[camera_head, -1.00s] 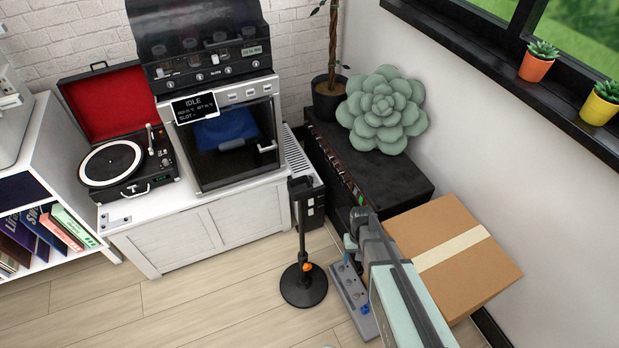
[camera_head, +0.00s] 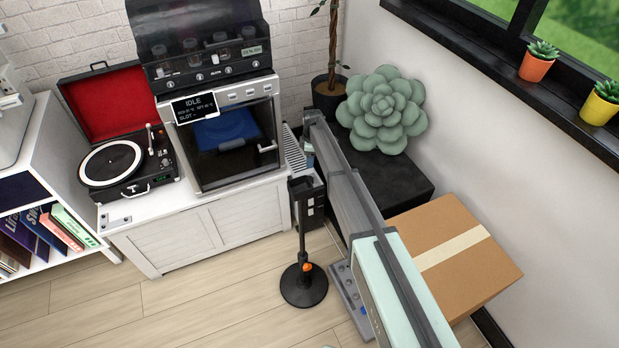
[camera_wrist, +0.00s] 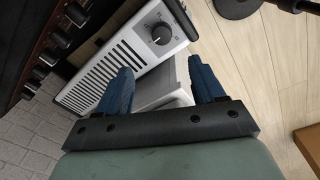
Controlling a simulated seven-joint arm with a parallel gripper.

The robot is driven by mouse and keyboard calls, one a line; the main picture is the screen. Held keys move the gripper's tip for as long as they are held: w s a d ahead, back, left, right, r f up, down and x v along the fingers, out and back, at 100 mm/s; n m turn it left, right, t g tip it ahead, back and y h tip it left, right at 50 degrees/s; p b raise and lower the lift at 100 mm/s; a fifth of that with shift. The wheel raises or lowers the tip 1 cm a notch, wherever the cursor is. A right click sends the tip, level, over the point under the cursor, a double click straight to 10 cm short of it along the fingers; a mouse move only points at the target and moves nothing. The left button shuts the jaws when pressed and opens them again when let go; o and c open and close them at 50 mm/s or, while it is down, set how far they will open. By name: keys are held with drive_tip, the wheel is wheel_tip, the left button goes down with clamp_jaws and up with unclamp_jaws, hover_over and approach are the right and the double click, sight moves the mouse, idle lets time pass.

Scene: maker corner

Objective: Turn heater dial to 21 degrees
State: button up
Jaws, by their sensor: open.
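The heater is a white box with dark vent slots. In the wrist view its white body (camera_wrist: 118,62) lies ahead of my gripper, with the round black dial (camera_wrist: 161,33) near its upper end. Small marks surround the dial, but I cannot read them or the setting. My gripper (camera_wrist: 163,82) is open, its two blue fingers spread with the dial beyond their tips and apart from them. In the head view the heater's slotted top (camera_head: 295,151) shows beside the oven cabinet, and my arm and a stand hide part of it. The dial is not visible there.
A black stand with a round base (camera_head: 303,286) is in front of the heater. A cardboard box (camera_head: 460,250) stands at right. Floor at front left is clear.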

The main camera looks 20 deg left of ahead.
drive_tip(key=f+n, duration=0.2)
drive_tip(key=f, duration=0.2)
drive_tip(key=f+n, duration=0.3)
drive_tip(key=f, duration=0.2)
drive_tip(key=f+n, duration=0.2)
drive_tip(key=f, duration=0.3)
drive_tip(key=shift+w+a+n, duration=0.15)
drive_tip(key=shift+a+n, duration=0.15)
drive_tip(key=shift+n, duration=0.1)
drive_tip(key=shift+c, duration=0.3)
drive_tip(key=shift+r, duration=0.1)
drive_tip(key=c, duration=1)
